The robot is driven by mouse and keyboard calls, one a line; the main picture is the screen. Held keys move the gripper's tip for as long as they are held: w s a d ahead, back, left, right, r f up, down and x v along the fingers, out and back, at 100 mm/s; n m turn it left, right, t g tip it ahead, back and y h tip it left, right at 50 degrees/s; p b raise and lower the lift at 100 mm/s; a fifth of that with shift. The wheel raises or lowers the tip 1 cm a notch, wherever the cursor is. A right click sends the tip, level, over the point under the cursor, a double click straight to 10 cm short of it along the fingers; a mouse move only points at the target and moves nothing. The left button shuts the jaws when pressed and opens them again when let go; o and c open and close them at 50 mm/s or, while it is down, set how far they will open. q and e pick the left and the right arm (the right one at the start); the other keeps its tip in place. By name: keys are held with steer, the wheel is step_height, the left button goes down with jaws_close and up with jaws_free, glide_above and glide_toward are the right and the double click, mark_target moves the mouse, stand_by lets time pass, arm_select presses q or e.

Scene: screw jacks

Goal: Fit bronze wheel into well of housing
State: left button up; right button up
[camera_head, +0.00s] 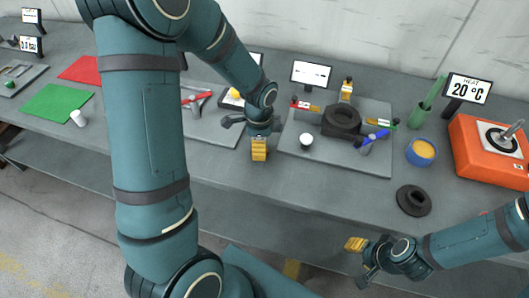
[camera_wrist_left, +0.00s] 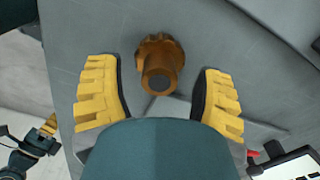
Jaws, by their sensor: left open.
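The bronze wheel (camera_wrist_left: 158,62) shows in the left wrist view, a toothed wheel with a round hub and a dark bore, on a grey surface. My left gripper (camera_wrist_left: 160,78) is open, with one yellow pad on each side of the wheel and a gap to both. In the head view my left gripper (camera_head: 256,146) is at the left edge of the right-hand grey board, and I cannot make out the wheel there. A dark round part with a hollow top, seemingly the housing (camera_head: 342,120), stands on that board. My right gripper (camera_head: 361,259) looks open and empty in front of the table.
A white-topped knob (camera_head: 306,141), red, green and blue-handled tools, and a blue cup (camera_head: 421,152) are near the housing. A dark flanged part (camera_head: 413,200) lies at the front right. An orange box (camera_head: 490,150) stands far right. The front table strip is mostly clear.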

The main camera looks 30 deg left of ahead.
arm_select(q)
steer(key=shift+s+a, duration=0.1)
jaws_close()
steer(key=shift+r, duration=0.1)
